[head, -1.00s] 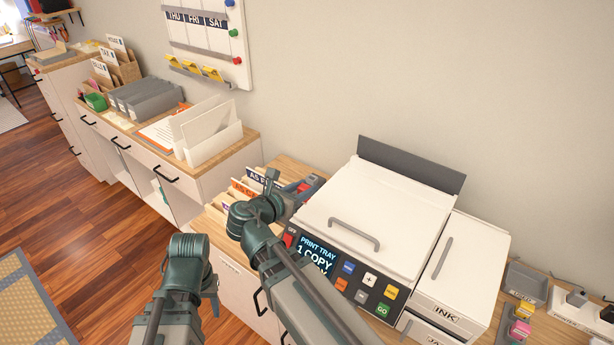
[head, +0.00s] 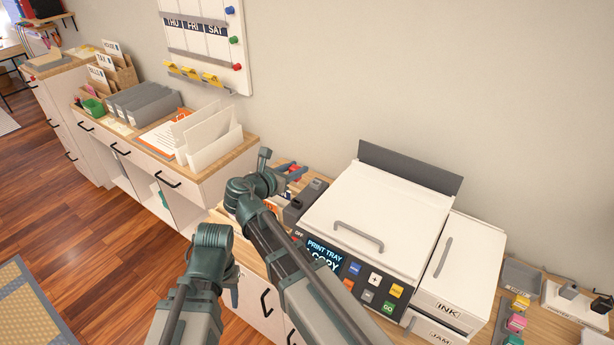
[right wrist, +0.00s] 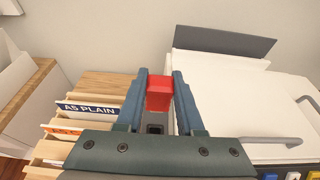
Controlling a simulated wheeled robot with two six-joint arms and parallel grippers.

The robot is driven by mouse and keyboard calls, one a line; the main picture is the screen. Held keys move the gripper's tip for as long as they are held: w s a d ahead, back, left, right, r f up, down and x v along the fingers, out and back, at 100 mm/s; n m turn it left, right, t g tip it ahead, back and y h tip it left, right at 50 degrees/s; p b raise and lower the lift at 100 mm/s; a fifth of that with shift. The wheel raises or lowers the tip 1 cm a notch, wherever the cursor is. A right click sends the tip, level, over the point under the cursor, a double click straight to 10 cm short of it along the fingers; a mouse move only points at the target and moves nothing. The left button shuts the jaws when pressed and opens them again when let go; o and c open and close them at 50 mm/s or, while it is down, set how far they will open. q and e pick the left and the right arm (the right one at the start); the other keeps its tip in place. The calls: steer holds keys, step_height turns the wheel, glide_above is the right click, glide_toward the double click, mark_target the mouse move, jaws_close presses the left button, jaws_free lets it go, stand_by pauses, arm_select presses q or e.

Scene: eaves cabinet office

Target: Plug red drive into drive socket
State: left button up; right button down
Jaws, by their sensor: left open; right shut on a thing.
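The red drive (right wrist: 159,92) is between the fingers of my right gripper (right wrist: 160,98), which is shut on it. A dark opening in a grey block, seemingly the drive socket (right wrist: 155,129), shows just below the drive in the right wrist view, and the drive appears apart from it. In the head view my right gripper (head: 292,171) is behind the grey block (head: 305,198), left of the printer; the drive is mostly hidden there. My left gripper (head: 234,286) is low in front of the cabinet, largely hidden by its own arm, open and away from the drive.
The white printer (head: 375,220) with its raised dark back panel stands right of the block. A wooden card rack (right wrist: 95,110) with labelled cards stands to the left. Small coloured blocks (head: 517,312) and a grey tray (head: 521,276) lie far right.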

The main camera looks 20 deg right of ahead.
steer(key=shift+s+d, duration=0.1)
steer(key=shift+d, duration=0.05)
steer(key=shift+f, duration=0.15)
step_height(320, 180, down, 6)
steer(key=b, duration=0.6)
steer(key=shift+r, duration=0.2)
steer(key=shift+f+b, duration=1.25)
steer(key=shift+f, duration=0.05)
stand_by(1.1)
steer(key=shift+c, duration=2.3)
jaws_free()
